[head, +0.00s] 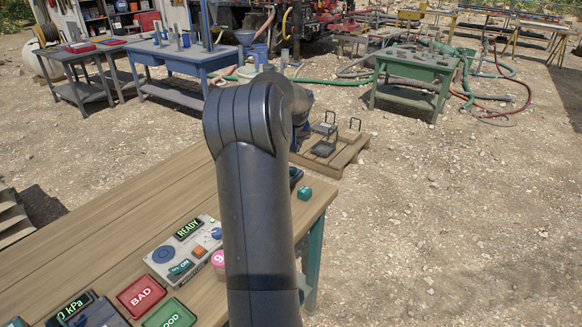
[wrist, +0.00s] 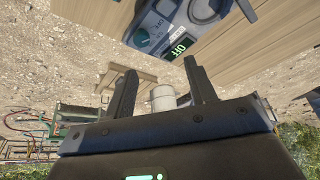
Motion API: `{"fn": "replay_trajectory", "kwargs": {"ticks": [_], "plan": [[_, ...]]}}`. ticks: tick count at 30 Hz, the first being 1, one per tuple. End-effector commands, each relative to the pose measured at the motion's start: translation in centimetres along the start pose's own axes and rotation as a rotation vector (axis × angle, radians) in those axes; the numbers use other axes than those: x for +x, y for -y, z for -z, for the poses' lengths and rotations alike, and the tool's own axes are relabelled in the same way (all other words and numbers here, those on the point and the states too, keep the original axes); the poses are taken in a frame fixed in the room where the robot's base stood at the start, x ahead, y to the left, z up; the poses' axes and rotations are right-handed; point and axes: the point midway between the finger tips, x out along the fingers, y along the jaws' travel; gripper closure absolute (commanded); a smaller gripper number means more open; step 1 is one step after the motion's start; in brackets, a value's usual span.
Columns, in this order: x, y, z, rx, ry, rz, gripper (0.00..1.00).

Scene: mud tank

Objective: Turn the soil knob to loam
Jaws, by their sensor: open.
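In the wrist view, a grey control box with a dark face (wrist: 165,30) sits at the top, on the wooden table. It carries a round teal knob (wrist: 142,42), a lit display reading OFF and a round grille. The knob's lettering is too small to read, so I cannot tell whether it is the soil knob or where it points. My gripper (wrist: 160,66) is open, with its fingers apart and the box beyond the tips; neither finger visibly touches the knob. In the head view my arm hides the gripper. A small teal piece (head: 304,192) shows at the table's right end.
On the wooden table (head: 120,215) are a READY box (head: 188,252), a red BAD button (head: 142,296), a green button (head: 169,315) and a kPa gauge (head: 74,308). Gravel to the right is open.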

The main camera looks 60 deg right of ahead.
Motion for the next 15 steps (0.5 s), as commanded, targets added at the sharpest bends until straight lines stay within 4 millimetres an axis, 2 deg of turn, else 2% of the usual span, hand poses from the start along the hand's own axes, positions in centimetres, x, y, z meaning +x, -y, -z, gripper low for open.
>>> {"fn": "replay_trajectory", "kwargs": {"ticks": [1, 5, 10, 15], "plan": [[0.8, -1.4, 0.0, 0.006, 0.003, -0.011, 0.49], [1.7, -3.1, 0.1, 0.011, 0.005, -0.025, 0.49], [3.1, -3.4, 0.1, 0.012, 0.006, -0.027, 0.49], [6.2, -3.5, 0.0, 0.012, 0.009, -0.026, 0.49]]}}
